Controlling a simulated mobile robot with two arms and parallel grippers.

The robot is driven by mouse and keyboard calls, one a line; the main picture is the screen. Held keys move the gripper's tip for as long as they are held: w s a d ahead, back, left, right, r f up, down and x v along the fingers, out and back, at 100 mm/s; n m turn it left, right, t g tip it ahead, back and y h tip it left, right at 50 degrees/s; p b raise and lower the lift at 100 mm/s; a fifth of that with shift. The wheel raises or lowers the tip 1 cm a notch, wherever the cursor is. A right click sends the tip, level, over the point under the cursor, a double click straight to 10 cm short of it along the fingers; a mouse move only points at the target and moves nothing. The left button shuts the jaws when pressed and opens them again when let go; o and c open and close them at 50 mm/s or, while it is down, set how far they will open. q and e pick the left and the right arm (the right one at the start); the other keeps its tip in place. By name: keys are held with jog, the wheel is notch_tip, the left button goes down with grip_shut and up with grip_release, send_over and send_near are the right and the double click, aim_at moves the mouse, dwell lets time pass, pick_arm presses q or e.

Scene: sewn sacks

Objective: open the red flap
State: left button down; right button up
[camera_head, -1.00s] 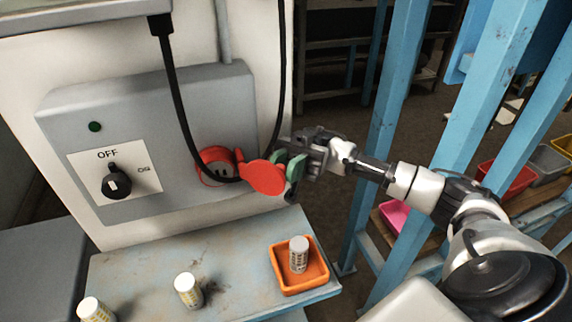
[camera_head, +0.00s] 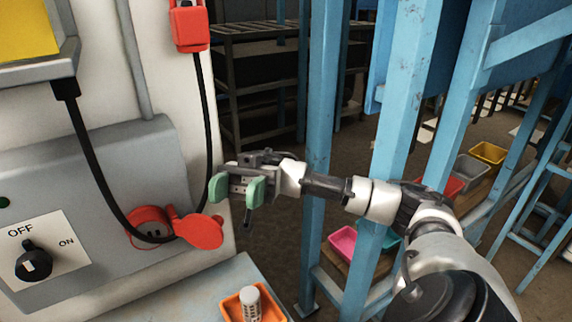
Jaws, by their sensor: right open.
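The red flap (camera_head: 198,231) hangs swung out to the right of the round red socket (camera_head: 148,222) on the grey panel. The socket's face and dark slots show, partly crossed by a black cable. My right gripper (camera_head: 235,192), with green fingertips, is open and empty. It is up and to the right of the flap, apart from it in the picture. My left gripper is not in view.
A black switch (camera_head: 32,262) on the panel points near OFF. A red plug (camera_head: 189,25) hangs on the cabinet above. An orange tray (camera_head: 232,303) with a white cylinder (camera_head: 250,300) stands on the ledge below. Blue posts (camera_head: 321,130) stand close behind my right arm.

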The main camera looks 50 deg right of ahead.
jog(key=s+d+r+b, duration=0.1)
jog(key=s+d+r, duration=0.3)
jog(key=s, duration=0.3)
jog(key=shift+s+r, duration=0.3)
jog(key=shift+r, duration=0.3)
